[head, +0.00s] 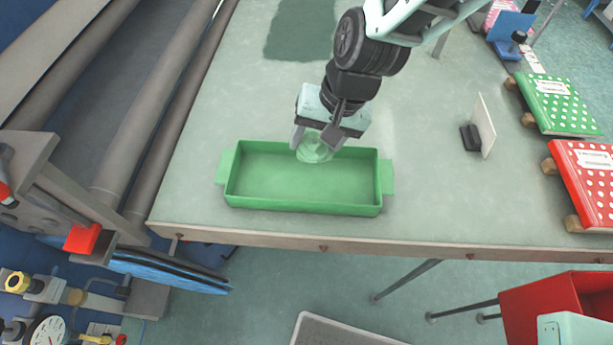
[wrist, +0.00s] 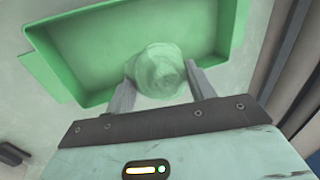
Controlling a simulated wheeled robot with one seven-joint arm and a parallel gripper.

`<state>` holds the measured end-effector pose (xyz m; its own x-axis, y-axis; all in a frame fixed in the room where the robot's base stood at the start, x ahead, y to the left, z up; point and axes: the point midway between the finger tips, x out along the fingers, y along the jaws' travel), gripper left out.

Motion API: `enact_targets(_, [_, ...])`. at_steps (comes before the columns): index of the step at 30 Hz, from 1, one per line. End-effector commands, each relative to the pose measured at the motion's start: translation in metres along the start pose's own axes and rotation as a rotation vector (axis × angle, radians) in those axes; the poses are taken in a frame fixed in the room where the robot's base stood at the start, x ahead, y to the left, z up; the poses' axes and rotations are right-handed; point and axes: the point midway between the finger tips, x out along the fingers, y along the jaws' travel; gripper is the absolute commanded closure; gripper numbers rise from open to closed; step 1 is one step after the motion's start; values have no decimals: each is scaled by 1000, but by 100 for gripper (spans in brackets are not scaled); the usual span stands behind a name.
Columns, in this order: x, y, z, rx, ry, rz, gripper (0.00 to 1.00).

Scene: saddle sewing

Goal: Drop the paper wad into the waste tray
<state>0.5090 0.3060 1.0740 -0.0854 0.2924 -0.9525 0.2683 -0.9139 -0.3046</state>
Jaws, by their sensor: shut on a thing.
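A pale green paper wad (head: 314,149) is held between the fingers of my gripper (head: 316,141). The green waste tray (head: 250,195) is a long rectangular box with a tab at each end, on the table near its front edge. In the head view the wad appears over the tray's back part, right of its middle. In the wrist view the wad (wrist: 160,71) sits between the fingertips of my gripper (wrist: 158,82), with the tray (wrist: 90,98) behind it. I cannot tell its exact height above the tray floor. No other item shows in the tray.
The grey-green table (head: 420,190) is clear around the tray. A small upright white panel on a dark base (head: 485,125) stands to the right. Beyond it lie a green dotted book (head: 560,100) and a red dotted book (head: 590,185). Long rollers (head: 165,130) run along the left side.

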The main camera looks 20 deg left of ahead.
Motion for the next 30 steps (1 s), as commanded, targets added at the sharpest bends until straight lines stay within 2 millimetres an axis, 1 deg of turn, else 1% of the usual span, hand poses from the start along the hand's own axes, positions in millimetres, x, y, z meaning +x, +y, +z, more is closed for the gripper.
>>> enact_targets(1, [0,0,0,0,0,0,43])
enact_targets(2, [0,0,0,0,0,0,35])
enact_targets(3, [0,0,0,0,0,0,24])
enact_targets(4, [0,0,0,0,0,0,20])
enact_targets(13, [-2,0,0,0,0,0,20])
enact_targets(17, [-12,0,-1,1,3,-2,20])
enact_targets(20, [-28,0,-1,0,5,-3,20])
enact_targets(30, [-107,0,-1,0,7,-3,20])
